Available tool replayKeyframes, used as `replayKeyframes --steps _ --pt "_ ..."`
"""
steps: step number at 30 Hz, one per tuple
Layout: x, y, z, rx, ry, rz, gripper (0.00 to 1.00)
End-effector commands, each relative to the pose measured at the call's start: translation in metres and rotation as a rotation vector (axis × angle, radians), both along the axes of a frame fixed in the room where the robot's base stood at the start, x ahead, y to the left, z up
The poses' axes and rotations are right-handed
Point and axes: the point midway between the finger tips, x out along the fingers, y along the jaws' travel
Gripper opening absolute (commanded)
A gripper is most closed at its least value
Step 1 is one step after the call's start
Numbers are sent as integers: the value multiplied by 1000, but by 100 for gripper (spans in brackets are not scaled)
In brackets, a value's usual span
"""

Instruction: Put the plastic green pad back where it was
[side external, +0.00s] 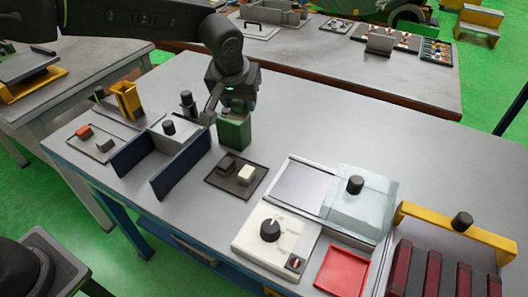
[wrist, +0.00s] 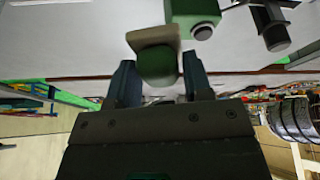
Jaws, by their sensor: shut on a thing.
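My gripper (wrist: 160,80) is shut on a green rounded piece (wrist: 158,66) with a beige plate (wrist: 150,37) at its far end; I take this as the green pad. The piece sits between the two dark fingers in the wrist view. In the side view my gripper (side external: 228,108) is low over the table, at a green block (side external: 235,133). The arm and fingers partly hide the held piece there, and I cannot tell whether it touches the block. A green block with a pale round part (wrist: 195,15) also shows beyond the fingers in the wrist view.
A dark tray (side external: 217,187) with a dark and a cream block lies in front. A blue-walled fixture (side external: 178,178) stands at left, near a small black-capped post (side external: 187,101). A white unit with a black knob (side external: 270,231) and a red tray (side external: 343,272) stand at right.

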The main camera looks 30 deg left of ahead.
Motion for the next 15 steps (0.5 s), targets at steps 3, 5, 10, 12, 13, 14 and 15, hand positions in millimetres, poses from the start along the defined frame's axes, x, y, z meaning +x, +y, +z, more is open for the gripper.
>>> replayKeyframes --steps 3,5,10,12,13,14,15 --pt "28 -10 -6 1 -1 43 27" --pt "38 -14 -9 1 -1 65 27" --pt "59 -22 -14 0 -6 107 27" --pt "65 -24 -17 0 -6 121 27" --pt "67 -25 -17 -1 -8 127 27" --pt "66 -24 -25 1 -3 126 27" --pt "65 -24 -33 1 -3 126 27"
